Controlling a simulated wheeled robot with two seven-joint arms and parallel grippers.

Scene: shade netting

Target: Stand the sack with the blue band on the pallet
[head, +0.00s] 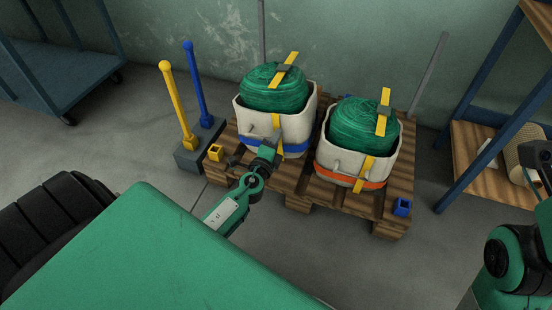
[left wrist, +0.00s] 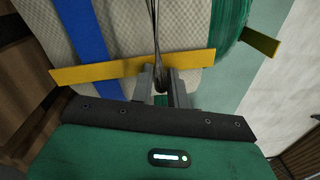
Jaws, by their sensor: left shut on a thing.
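The sack with the blue band (head: 302,108) is pale, holds rolled green netting and has a yellow strap. It stands upright on the left part of the wooden pallet (head: 292,200); I cannot tell whether its whole base touches the boards. My left gripper (head: 266,153) is at its front side, shut on gathered material of the sack. In the left wrist view, the blue band (left wrist: 88,35) and yellow strap (left wrist: 110,72) lie behind the fingers (left wrist: 160,82). A similar sack with an orange band (head: 340,179) stands on the pallet to the right.
Yellow (head: 176,105) and blue (head: 197,82) posts stand in a grey base left of the pallet. Small yellow (head: 215,152) and blue (head: 402,207) sockets sit at its corners. Grey rods rise behind. A shelf (head: 475,160) is at right, a blue cart (head: 50,75) at left.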

